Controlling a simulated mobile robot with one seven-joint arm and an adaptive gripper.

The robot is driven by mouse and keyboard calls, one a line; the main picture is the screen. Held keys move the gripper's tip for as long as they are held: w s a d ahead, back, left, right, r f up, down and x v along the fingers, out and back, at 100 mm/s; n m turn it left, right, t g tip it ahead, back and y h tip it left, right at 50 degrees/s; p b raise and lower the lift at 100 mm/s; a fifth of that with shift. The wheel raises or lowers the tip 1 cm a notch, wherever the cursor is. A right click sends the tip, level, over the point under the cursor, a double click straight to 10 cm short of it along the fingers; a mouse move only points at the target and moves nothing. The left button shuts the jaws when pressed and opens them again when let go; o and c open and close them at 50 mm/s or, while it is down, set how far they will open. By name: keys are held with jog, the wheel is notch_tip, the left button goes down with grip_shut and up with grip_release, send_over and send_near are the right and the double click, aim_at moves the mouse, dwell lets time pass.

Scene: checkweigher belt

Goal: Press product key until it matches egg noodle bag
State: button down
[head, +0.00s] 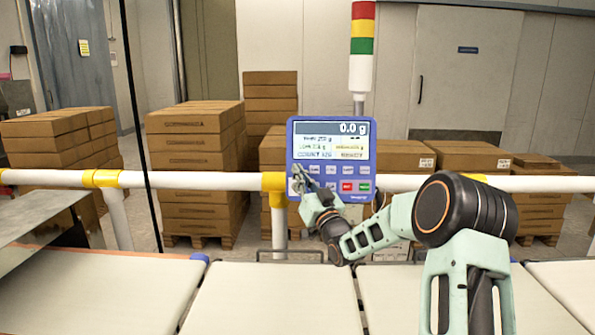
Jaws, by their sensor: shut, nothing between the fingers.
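The blue checkweigher panel (331,124) stands above the belts, facing me. Its screen (333,141) reads 0.0 g at the top, with what looks like READY at the lower right. The smaller lines, including any product name, are too small to read surely. Below the screen are two rows of keys, with a red key (347,187) and a green key (364,187) at the lower right. My gripper (298,180) is shut and empty at the panel's lower left. It covers the keys there; I cannot tell whether it touches one. I see no egg noodle bag.
White belt sections (274,300) run across the front and look empty. A white and yellow rail (205,181) crosses behind them. A signal tower (362,45) rises behind the panel. Stacked cartons (195,150) stand beyond the rail. A thin dark vertical bar (140,110) is at left.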

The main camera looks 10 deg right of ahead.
jog(key=shift+w+d+f+b, duration=0.1)
jog(key=shift+w+f+b, duration=0.1)
jog(key=shift+w+b, duration=0.3)
dwell(0.4)
jog(key=shift+w+d+b, duration=0.1)
jog(key=shift+w+b, duration=0.2)
jog(key=shift+b, duration=0.2)
dwell(0.8)
jog(key=shift+s, duration=0.1)
jog(key=shift+s+r+b, duration=0.2)
jog(key=shift+s+b, duration=0.25)
jog(key=shift+s, duration=0.25)
jog(key=shift+s+a, duration=0.1)
jog(key=shift+a, duration=0.1)
jog(key=s, duration=0.1)
jog(key=s+r+b, duration=0.1)
jog(key=s, duration=0.1)
jog(key=s+a, duration=0.1)
jog(key=shift+s+r, duration=0.15)
jog(key=shift+s, duration=0.1)
dwell(2.7)
